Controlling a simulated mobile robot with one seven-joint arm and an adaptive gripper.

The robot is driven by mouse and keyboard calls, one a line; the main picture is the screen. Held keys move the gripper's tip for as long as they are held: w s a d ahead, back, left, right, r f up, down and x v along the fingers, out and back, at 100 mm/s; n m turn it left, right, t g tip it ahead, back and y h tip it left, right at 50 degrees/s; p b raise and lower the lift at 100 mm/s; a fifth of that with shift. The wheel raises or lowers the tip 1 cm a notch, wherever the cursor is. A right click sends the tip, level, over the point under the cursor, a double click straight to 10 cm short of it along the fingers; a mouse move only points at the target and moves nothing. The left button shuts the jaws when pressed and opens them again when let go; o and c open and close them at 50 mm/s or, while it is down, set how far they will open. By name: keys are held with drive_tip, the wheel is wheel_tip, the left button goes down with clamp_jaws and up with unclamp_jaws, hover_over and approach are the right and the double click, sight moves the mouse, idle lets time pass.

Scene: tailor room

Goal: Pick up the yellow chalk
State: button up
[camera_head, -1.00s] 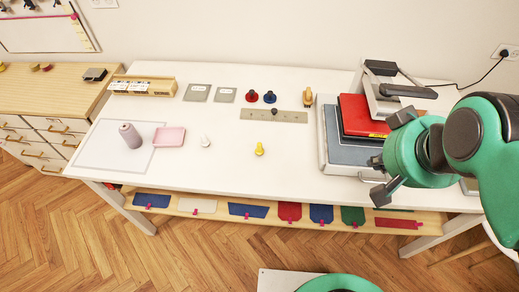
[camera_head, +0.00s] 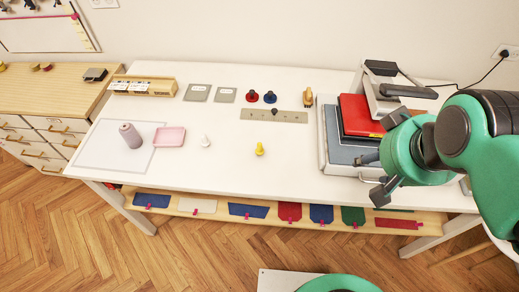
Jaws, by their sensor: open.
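The yellow chalk (camera_head: 259,149) is a small yellow piece on the white table (camera_head: 300,175), near the middle of its front half. My gripper (camera_head: 374,172) is open and empty at the right, over the front edge of the heat press area. It is apart from the chalk and to its right.
A press (camera_head: 385,85) with a red cloth (camera_head: 358,116) stands at the right beside my gripper. A white piece (camera_head: 205,141), pink tray (camera_head: 170,137) and thread cone (camera_head: 130,135) are on the left. The table around the chalk is clear.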

drive_tip(key=w+a+f+n+g+h, duration=0.1)
drive_tip(key=w+f+n+g+h, duration=0.15)
drive_tip(key=w+f+n, duration=0.4)
drive_tip(key=n+t+b, duration=0.2)
drive_tip(key=n+t, duration=0.9)
drive_tip(key=n, duration=1.6)
approach(260, 149)
drive_tip(key=s+a+r, duration=0.2)
drive_tip(key=s+r, duration=0.1)
drive_tip(key=shift+s+a+f+m+g, duration=0.1)
drive_tip(key=shift+s+f+m+g, duration=0.05)
drive_tip(key=shift+m+g, duration=0.1)
drive_tip(key=shift+b+x, duration=1.15)
drive_tip(key=shift+x, duration=3.15)
